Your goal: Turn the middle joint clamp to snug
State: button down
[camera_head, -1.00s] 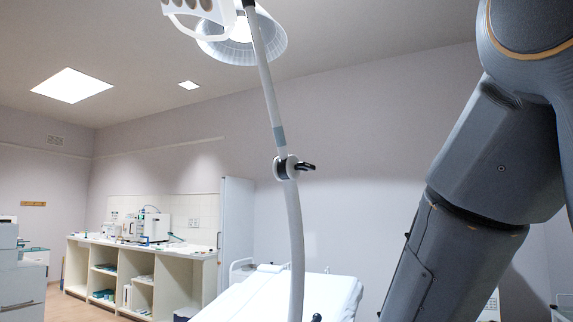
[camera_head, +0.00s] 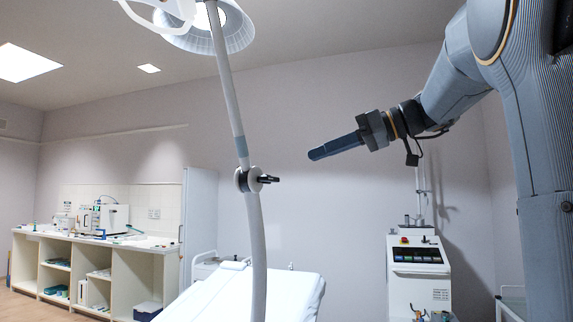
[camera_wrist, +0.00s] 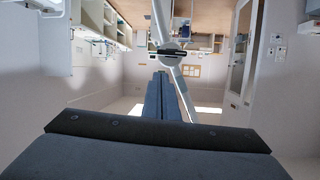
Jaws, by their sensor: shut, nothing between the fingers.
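The middle joint clamp (camera_head: 241,180) is a pale round joint on the white lamp pole (camera_head: 256,235). Its black handle (camera_head: 268,179) sticks out to the right, roughly level. My gripper (camera_head: 311,155) is shut and empty, its dark blue-grey fingers pointing left toward the pole. It shows to the right of the handle and a little higher, with a visible gap between. In the wrist view, which looks upside down, the clamp (camera_wrist: 171,44) and its black handle (camera_wrist: 167,52) lie beyond the tips of my shut fingers (camera_wrist: 160,88).
The lamp head (camera_head: 205,28) hangs at the top of the pole. A white couch (camera_head: 250,295) lies below. A white machine with a panel (camera_head: 419,256) stands behind, under my arm. A shelf counter (camera_head: 90,270) is far left. The air between gripper and handle is clear.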

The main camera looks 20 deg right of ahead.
aim_at(266, 180)
jog(key=w+a+f+n+p, duration=0.1)
jog(key=w+a+f+p, duration=0.2)
jog(key=w+a+p, duration=0.2)
jog(key=shift+w+a+y, duration=0.2)
jog(key=shift+a+y, duration=0.1)
jog(key=shift+a, duration=0.8)
jog(key=shift+f, duration=0.1)
